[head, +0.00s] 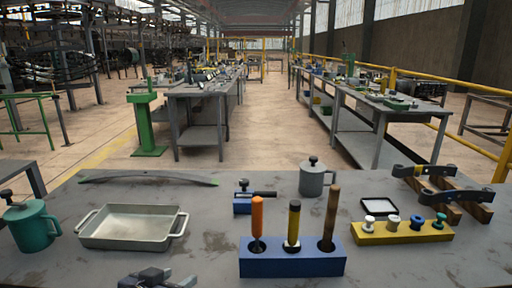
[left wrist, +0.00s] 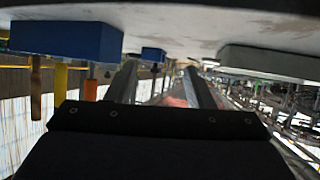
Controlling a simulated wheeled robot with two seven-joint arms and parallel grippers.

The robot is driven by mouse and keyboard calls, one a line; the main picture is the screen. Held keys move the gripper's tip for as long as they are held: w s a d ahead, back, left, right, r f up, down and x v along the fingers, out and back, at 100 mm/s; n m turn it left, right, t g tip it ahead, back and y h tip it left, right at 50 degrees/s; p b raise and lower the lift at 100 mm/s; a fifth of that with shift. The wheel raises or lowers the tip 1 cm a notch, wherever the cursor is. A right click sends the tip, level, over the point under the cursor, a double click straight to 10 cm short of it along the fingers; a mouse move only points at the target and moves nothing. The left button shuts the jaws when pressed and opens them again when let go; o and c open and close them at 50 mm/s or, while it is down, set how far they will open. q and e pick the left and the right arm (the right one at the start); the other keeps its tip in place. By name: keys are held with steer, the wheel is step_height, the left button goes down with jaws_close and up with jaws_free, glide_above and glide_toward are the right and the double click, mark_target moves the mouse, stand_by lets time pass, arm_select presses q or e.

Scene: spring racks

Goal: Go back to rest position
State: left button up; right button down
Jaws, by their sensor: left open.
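My left gripper (head: 157,278) shows at the bottom edge of the head view, in front of the tray and left of the blue block. In the left wrist view its two fingers (left wrist: 161,88) stand apart with nothing between them. That view is upside down, with the table along the top. My right gripper is in neither view.
The grey table (head: 300,185) holds a metal tray (head: 134,244), a teal mug (head: 30,228), a blue block (head: 292,264) with three upright handled tools, a grey mug (head: 317,180), a yellow block (head: 400,234) with several knobs, and wooden supports (head: 470,208) bearing dark bars.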

arm_select(q)
steer(key=s+a+f+n+g, duration=0.2)
steer(key=s+g, duration=0.1)
steer(key=s, duration=0.6)
steer(key=s+a+f+n+g, duration=0.2)
steer(key=s+f+n+g, duration=0.1)
steer(key=s, duration=0.6)
step_height(320, 180, up, 16)
steer(key=p, duration=1.6)
steer(key=shift+s+d+r+m, duration=0.15)
steer(key=shift+s+d+m, duration=0.15)
steer(key=shift+s, duration=0.1)
